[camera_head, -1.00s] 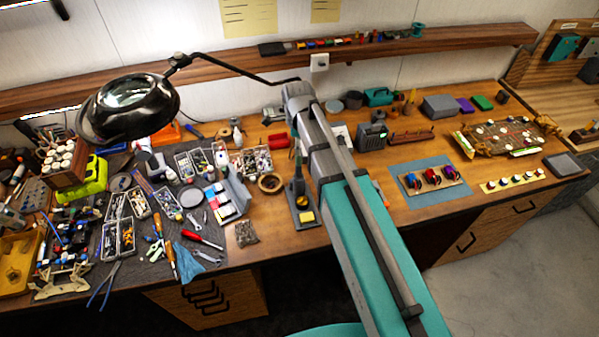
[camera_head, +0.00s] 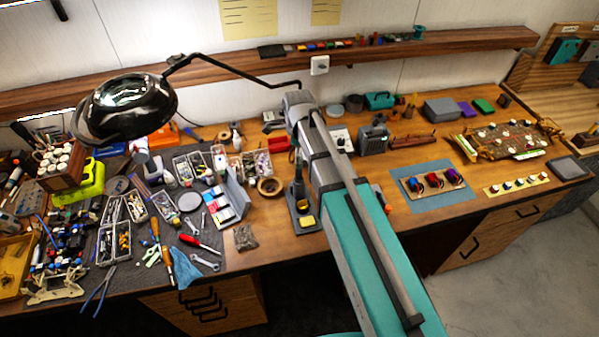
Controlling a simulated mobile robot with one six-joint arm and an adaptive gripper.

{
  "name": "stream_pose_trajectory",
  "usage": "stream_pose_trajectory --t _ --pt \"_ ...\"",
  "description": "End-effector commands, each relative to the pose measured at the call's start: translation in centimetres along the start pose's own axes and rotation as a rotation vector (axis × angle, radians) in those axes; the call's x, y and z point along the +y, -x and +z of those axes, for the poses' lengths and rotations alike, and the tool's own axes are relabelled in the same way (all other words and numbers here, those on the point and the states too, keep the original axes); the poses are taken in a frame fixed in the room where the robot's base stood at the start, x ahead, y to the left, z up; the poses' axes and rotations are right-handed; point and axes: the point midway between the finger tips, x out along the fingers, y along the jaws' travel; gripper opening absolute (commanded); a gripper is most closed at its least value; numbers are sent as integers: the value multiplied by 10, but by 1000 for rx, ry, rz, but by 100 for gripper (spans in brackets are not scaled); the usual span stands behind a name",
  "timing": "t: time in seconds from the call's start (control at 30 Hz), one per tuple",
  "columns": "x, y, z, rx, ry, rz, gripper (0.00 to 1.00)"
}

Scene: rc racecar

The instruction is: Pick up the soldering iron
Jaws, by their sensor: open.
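The soldering iron (camera_head: 299,165) stands upright in its dark stand (camera_head: 299,206) on the wooden workbench, in the middle of the head view. The stand has a yellow sponge pad (camera_head: 306,221) at its front. My teal and grey arm reaches up from the bottom right, and its grey part passes just right of the iron and stand. My gripper and its fingertips do not show; the far end of the arm hides what lies behind it. I see nothing touching the iron.
A black magnifier lamp (camera_head: 124,106) overhangs the bench at left. A dark mat with several tools and part boxes fills the left side. A tape roll (camera_head: 269,186) lies left of the stand. A blue mat (camera_head: 421,201) with a wired board lies at right. Bare wood separates them.

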Motion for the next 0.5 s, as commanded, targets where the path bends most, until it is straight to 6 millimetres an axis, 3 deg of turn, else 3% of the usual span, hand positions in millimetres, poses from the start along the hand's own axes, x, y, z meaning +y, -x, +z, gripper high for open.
stream_pose_trajectory --t 0.5 --pt "-2 -41 -1 0 0 0 73"
